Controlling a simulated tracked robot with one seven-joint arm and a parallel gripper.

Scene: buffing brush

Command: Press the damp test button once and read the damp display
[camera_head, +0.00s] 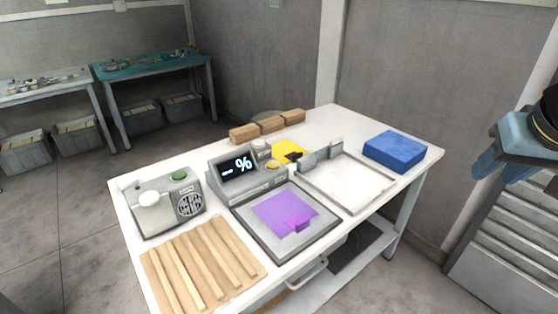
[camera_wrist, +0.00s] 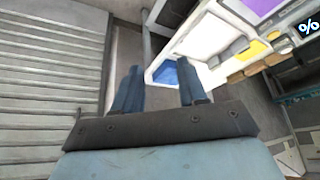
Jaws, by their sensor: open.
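A grey damp meter (camera_head: 222,185) stands on the white table behind a grey plate. Its dark damp display (camera_head: 238,166) shows a few small dashes, too small to be sure of, and a large "%". The display also shows at the right edge of the wrist view (camera_wrist: 308,27). A round yellow-orange button (camera_head: 273,165) sits on the meter, right of the display; I take it as the damp test button. My gripper (camera_wrist: 158,88) is open and empty, its blue fingers apart. It is right of the table, far from the meter.
A purple cloth (camera_head: 270,212) lies on the plate. A grey box (camera_head: 160,210) with a green button stands left, near a slatted wooden board (camera_head: 200,268). A white tray (camera_head: 350,190), blue block (camera_head: 394,149), yellow piece (camera_head: 287,150) and wooden blocks (camera_head: 270,125) share the table.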

